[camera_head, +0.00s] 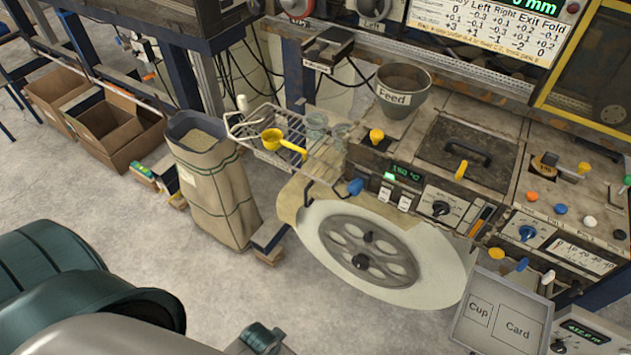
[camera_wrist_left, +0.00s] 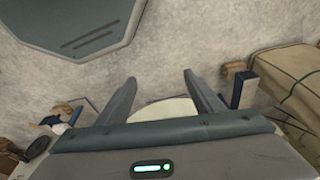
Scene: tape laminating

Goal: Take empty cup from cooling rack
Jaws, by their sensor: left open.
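The wire cooling rack (camera_head: 300,167) sticks out from the left end of the machine in the head view. Two clear cups stand at its right side, one (camera_head: 316,124) left of the other (camera_head: 341,133). They look empty, but they are small and see-through. A yellow ladle (camera_head: 272,139) lies on the rack. My left gripper (camera_wrist_left: 159,77) is open and empty in the left wrist view, with floor and part of a pale disc beyond its fingers. Neither the rack nor the cups can be made out there. My right gripper is not in view.
A tall sack (camera_head: 215,185) stands left of the rack; it also shows in the left wrist view (camera_wrist_left: 290,85). A large pale reel (camera_head: 330,235) sits below the rack. A Feed pot (camera_head: 402,92) is to the right. Cardboard boxes (camera_head: 120,130) stand far left.

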